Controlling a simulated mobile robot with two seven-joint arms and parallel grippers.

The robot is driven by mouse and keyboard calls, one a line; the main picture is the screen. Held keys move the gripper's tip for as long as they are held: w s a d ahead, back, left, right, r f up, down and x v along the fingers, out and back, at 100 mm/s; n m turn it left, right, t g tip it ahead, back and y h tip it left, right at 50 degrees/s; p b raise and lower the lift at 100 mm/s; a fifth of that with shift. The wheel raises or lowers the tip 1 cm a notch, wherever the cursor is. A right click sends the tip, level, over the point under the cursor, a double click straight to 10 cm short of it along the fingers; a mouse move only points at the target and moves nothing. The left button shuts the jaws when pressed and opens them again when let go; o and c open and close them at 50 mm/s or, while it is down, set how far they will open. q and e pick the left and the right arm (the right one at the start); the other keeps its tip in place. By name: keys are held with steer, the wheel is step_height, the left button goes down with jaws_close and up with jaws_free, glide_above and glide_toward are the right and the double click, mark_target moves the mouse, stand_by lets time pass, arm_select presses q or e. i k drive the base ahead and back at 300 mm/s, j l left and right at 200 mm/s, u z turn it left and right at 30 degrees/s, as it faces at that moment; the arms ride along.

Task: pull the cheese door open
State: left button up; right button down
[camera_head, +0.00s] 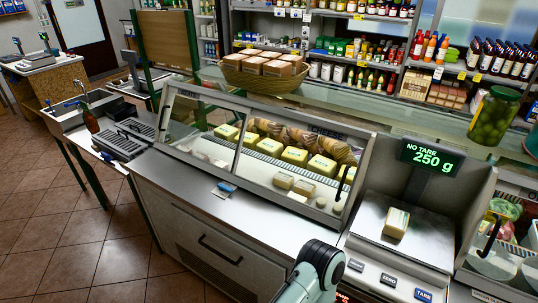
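The cheese case (358,160) is a glass-fronted counter display with a "CHEESE" label at its upper right. Its glass front has an upright divider (238,146) left of the middle. A dark upright handle (342,183) is at the right end of the front. Yellow cheese blocks (294,155) and paler pieces (304,188) lie inside. The front appears shut, though the clear glass makes this hard to tell. A pale teal link of my arm rises from the bottom edge, right of the middle, below the case. Neither gripper is in view.
A scale (430,235) reading 250 g holds a wrapped block (396,223) right of the case. A small blue-and-white item (226,188) lies on the counter (197,186) before the case. A drawer handle (220,250) is below. A basket (263,78) and a jar (494,115) stand behind.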

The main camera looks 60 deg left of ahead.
mark_target(359, 142)
steer(key=u, duration=2.15)
